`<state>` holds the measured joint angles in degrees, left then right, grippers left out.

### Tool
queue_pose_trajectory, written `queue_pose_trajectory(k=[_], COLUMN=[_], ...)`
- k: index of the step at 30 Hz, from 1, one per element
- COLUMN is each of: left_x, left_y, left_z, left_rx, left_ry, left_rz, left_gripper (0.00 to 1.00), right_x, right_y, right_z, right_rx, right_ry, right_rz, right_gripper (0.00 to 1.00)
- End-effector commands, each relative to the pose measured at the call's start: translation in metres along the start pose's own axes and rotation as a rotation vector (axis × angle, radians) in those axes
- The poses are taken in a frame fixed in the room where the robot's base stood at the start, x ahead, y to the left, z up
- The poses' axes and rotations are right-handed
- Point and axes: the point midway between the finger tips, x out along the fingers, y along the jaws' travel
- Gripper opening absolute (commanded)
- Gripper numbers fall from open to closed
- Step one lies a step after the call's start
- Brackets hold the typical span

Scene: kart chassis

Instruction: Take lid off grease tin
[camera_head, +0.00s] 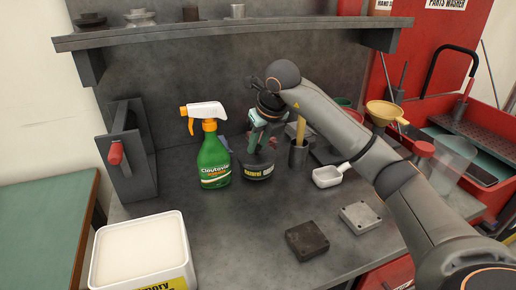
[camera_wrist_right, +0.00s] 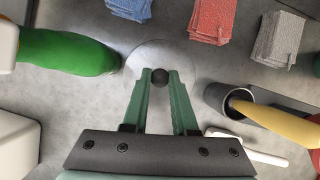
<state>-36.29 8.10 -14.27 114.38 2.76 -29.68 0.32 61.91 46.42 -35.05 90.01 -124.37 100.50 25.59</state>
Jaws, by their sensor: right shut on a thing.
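The dark grease tin (camera_head: 257,170) with a yellow-lettered label stands on the grey bench, right of the green spray bottle. My right gripper (camera_head: 254,146) comes down over it from above. In the right wrist view its green fingers (camera_wrist_right: 160,82) are closed around a small black knob (camera_wrist_right: 160,76) at the middle of a pale round lid (camera_wrist_right: 150,56). The gripper covers much of the tin's top in the head view, so I cannot tell whether the lid is seated or raised. My left gripper is not in view.
The green spray bottle (camera_head: 214,160) stands close on the left. A dark cup (camera_head: 298,154) with a yellow handle and a white scoop (camera_head: 330,176) are on the right. Two metal blocks (camera_head: 307,241) and a white tub (camera_head: 141,250) lie nearer the front.

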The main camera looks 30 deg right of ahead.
Motion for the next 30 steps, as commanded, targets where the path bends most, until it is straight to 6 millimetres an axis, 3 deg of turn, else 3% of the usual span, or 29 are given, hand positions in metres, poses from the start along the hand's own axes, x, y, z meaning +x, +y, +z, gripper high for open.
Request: queue_pose_trajectory(k=[3,11,15,22,30], left_x=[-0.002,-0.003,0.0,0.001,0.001], left_y=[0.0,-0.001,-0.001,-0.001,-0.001], left_z=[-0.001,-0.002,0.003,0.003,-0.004], left_rx=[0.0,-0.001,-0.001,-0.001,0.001], left_ry=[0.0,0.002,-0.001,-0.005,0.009], left_rz=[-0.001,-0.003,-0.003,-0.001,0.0], left_gripper=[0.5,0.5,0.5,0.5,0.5], right_x=[-0.024,-0.097,-0.12,-0.15,-0.159], right_y=[-0.001,-0.023,-0.039,-0.054,-0.058], right_z=[0.011,-0.009,-0.036,-0.061,-0.069], right_rx=[0.002,0.002,0.004,0.002,-0.001], right_ry=[-0.011,-0.012,-0.007,-0.005,-0.003], right_rz=[0.0,-0.003,-0.005,-0.002,0.001], right_gripper=[0.0,0.0,0.0,0.0,0.0])
